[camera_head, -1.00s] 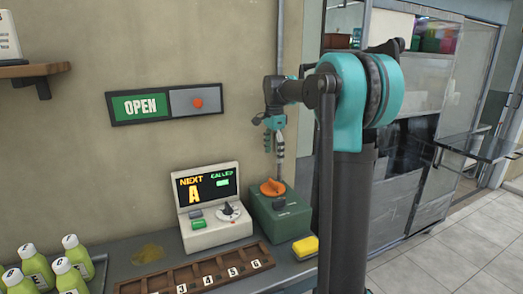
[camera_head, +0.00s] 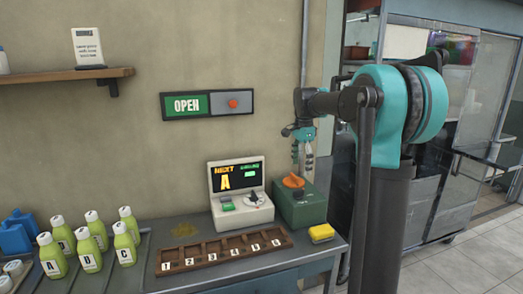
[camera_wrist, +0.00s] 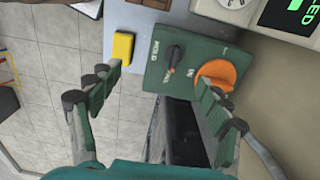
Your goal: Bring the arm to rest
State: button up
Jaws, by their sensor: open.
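My gripper (camera_head: 303,158) hangs fingers-down above the green box with the orange knob (camera_head: 293,181) at the right end of the counter. In the wrist view my gripper (camera_wrist: 160,100) has its two fingers spread wide with nothing between them. The green box (camera_wrist: 185,130) shows beyond the fingers, with a small dark switch and the orange knob (camera_wrist: 216,74). The right finger overlaps part of the knob in that view; I cannot tell whether it touches. My arm reaches from the column at the right toward the wall.
A display console (camera_head: 240,194) stands left of the green box. A numbered wooden rack (camera_head: 222,250), a yellow sponge (camera_head: 321,233) and several green bottles (camera_head: 88,250) are on the counter. An OPEN sign (camera_head: 207,104) and a shelf (camera_head: 60,76) are on the wall. Tiled floor is clear at right.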

jog(key=s+d+f+n+t, duration=0.2)
jog(key=s+f+n, duration=0.5)
jog(key=s+f, duration=0.5)
jog(key=s+d+f+n+t, duration=0.2)
jog(key=s+f+n, duration=0.5)
jog(key=s+f, duration=0.5)
jog(key=s, duration=0.5)
jog(key=shift+s, duration=0.35)
jog(key=shift+d, duration=0.1)
dwell(0.5)
